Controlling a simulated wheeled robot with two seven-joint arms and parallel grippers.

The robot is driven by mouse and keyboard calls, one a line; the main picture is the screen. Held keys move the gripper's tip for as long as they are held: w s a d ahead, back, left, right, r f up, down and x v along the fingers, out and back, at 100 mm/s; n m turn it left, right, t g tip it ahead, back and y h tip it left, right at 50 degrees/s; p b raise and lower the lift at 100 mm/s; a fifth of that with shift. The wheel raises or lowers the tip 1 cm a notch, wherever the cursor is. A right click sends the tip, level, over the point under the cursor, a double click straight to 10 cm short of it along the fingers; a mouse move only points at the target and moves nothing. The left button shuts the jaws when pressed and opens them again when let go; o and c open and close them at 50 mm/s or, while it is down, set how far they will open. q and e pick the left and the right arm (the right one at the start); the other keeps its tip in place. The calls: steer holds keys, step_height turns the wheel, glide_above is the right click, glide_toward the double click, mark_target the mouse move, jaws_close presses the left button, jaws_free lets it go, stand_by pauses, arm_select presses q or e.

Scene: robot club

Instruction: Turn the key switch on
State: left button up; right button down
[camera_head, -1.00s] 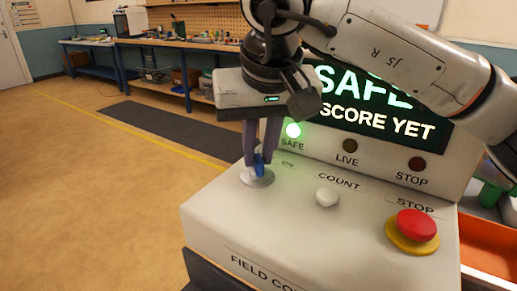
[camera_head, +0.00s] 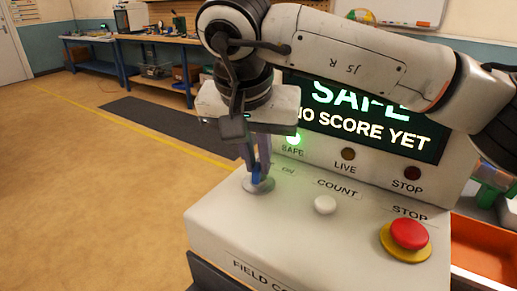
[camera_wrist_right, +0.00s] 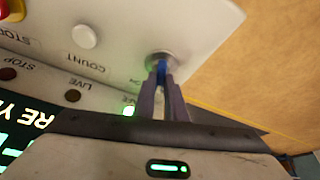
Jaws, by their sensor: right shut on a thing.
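The key switch (camera_head: 258,184) is a round silver plate with a blue key (camera_head: 257,173) in it, at the left of the white control box (camera_head: 330,235). My right gripper (camera_head: 257,168) comes down from above and is shut on the blue key. In the right wrist view, its fingertips (camera_wrist_right: 161,75) pinch the blue key over the silver plate (camera_wrist_right: 160,58). The fingers partly hide the key. The green SAFE lamp (camera_head: 293,139) is lit; the LIVE lamp (camera_head: 348,154) and STOP lamp (camera_head: 413,173) are dark. My left gripper is not in view.
A white COUNT button (camera_head: 325,205) and a red STOP button (camera_head: 409,233) on a yellow base sit right of the key. The screen (camera_head: 370,130) reads SAFE, NO SCORE YET. An orange bin (camera_head: 485,250) stands at the right. Open floor lies left.

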steer(key=shift+a+r+m+h+p, duration=0.1)
steer(key=shift+r+m+h+p, duration=0.2)
steer(key=shift+m+p, duration=0.5)
steer(key=m+g+h+p, duration=0.1)
steer(key=m+p, duration=0.1)
steer(key=m, duration=0.2)
steer(key=shift+w+a, duration=0.1)
steer(key=m+h+p, duration=0.1)
steer(key=m+p, duration=0.1)
steer(key=shift+m+g, duration=0.4)
steer(key=shift+w+a+f+m+g+p, duration=0.1)
steer(key=shift+m+g+p, duration=0.3)
steer(key=shift+m+p, duration=0.75)
steer(key=shift+m+g+p, duration=0.3)
steer(key=shift+m+p, duration=0.2)
steer(key=shift+m, duration=0.25)
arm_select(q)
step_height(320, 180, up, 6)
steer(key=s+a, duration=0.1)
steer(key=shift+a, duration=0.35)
arm_select(e)
steer(key=shift+w+f+m+h, duration=0.1)
steer(key=shift+m+h, duration=0.2)
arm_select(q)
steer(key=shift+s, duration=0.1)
arm_select(e)
steer(key=c, duration=1.8)
jaws_free()
